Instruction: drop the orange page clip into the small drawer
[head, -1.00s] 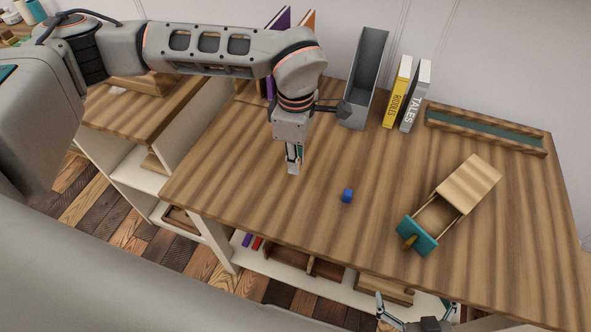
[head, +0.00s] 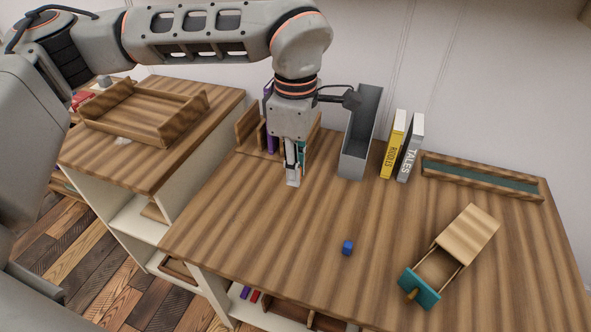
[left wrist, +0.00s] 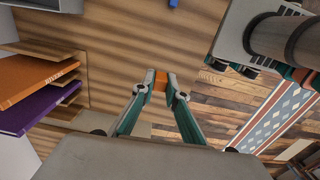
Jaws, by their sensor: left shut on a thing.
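The clip cannot be made out in the head view. The small drawer (head: 437,268) has a teal front (head: 419,288) with a knob and is pulled out of its wooden case (head: 468,234), at the table's right. The drawer is open, to the right of my left gripper and nearer the front. My right gripper is not in view.
A blue cube (head: 347,247) lies mid-table between my left gripper and the drawer. Along the back stand a wooden book rack (head: 258,140), the grey file holder (head: 358,135), yellow (head: 393,145) and grey (head: 410,148) books, and a long tray (head: 483,178). Bare tabletop surrounds the cube.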

